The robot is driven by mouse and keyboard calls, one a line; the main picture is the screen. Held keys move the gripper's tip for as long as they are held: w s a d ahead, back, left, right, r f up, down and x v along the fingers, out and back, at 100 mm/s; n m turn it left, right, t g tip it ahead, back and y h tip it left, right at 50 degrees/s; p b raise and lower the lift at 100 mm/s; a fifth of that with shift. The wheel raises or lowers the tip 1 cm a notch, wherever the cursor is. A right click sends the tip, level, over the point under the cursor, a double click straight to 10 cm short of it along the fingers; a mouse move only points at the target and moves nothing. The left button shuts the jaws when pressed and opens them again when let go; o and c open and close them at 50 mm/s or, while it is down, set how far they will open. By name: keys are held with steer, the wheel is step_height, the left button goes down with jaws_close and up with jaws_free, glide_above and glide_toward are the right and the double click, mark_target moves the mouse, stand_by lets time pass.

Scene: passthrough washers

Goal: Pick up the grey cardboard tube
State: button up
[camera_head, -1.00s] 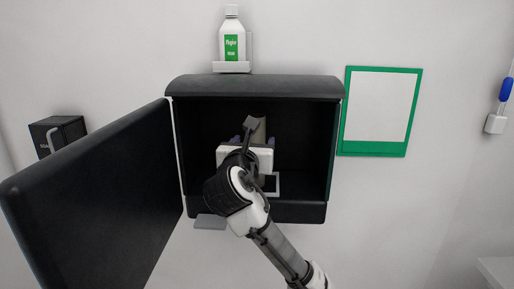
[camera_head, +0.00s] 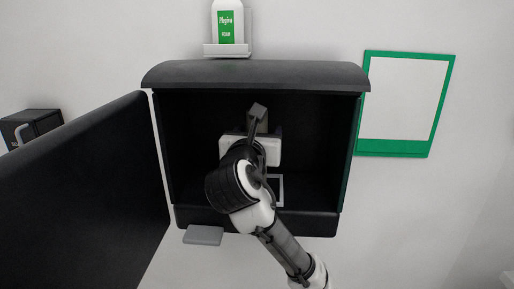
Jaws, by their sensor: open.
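The grey cardboard tube (camera_head: 264,124) stands inside the open black cabinet (camera_head: 255,75). Only a small part of it shows, behind my wrist camera and the white gripper body. My gripper (camera_head: 259,132) is inside the cabinet, in front of the tube and in line with it. Its jaws are open, but the fingers are mostly hidden by my own wrist. I cannot tell whether the tube is between the fingers or touching them.
The cabinet door (camera_head: 85,195) is swung open to the left. A light square outline (camera_head: 281,190) shows on the cabinet floor. A white bottle (camera_head: 227,22) stands on a shelf above. A green-framed board (camera_head: 405,103) hangs at right. A grey plate (camera_head: 203,235) juts out below the cabinet.

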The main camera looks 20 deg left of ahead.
steer(key=shift+r, duration=0.1)
steer(key=c, duration=1.1)
steer(key=shift+o, duration=0.2)
steer(key=shift+w+r, duration=0.1)
steer(key=shift+r, duration=0.05)
